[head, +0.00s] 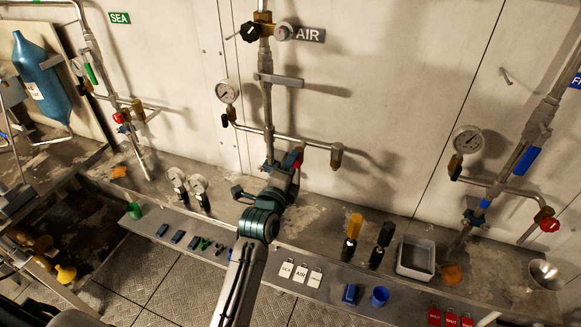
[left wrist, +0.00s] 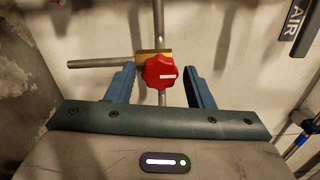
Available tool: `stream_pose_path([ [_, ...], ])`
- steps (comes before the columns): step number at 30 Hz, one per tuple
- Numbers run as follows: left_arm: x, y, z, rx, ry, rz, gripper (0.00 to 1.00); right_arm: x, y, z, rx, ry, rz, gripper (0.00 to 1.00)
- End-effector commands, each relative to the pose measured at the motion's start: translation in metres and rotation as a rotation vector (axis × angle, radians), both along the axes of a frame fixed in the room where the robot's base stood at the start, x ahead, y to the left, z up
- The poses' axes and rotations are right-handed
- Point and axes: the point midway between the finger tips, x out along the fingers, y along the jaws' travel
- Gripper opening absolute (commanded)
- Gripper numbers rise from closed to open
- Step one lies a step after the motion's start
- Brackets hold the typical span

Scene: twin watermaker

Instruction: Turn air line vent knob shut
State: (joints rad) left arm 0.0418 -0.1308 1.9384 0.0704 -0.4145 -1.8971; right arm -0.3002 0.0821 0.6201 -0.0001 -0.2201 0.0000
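The red vent knob (head: 297,160) with a pale bar mark sits low on the middle pipe line, under the AIR label (head: 308,35). In the left wrist view the red knob (left wrist: 160,71) is on a brass fitting (left wrist: 140,57), its pale mark lying about level. My left gripper (head: 283,177) is at the knob. In the left wrist view my left gripper (left wrist: 160,88) is open, with one blue finger on each side of the knob and a gap on both sides. In the head view the gripper partly hides the knob. My right gripper is not in view.
A pressure gauge (head: 226,92) and a thin cross pipe (head: 315,144) adjoin the line. The wall is close behind.

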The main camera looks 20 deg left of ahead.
Motion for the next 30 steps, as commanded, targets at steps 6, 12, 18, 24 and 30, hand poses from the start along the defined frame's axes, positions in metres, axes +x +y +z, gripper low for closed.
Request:
stream_pose_path([
  [6,0.000,0.000,0.000,0.000,0.000,0.000,0.56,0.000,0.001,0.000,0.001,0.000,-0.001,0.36],
  [12,-0.006,0.000,-0.002,-0.002,0.000,0.000,0.56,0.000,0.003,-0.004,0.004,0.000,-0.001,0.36],
  [18,-0.038,0.001,-0.005,-0.002,0.000,0.001,0.56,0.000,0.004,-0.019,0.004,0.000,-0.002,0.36],
  [24,-0.079,0.002,-0.005,-0.003,0.001,0.000,0.56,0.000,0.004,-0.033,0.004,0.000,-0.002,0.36],
  [30,-0.103,0.003,-0.002,-0.001,0.001,0.000,0.56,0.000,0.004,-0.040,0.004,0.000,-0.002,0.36],
])
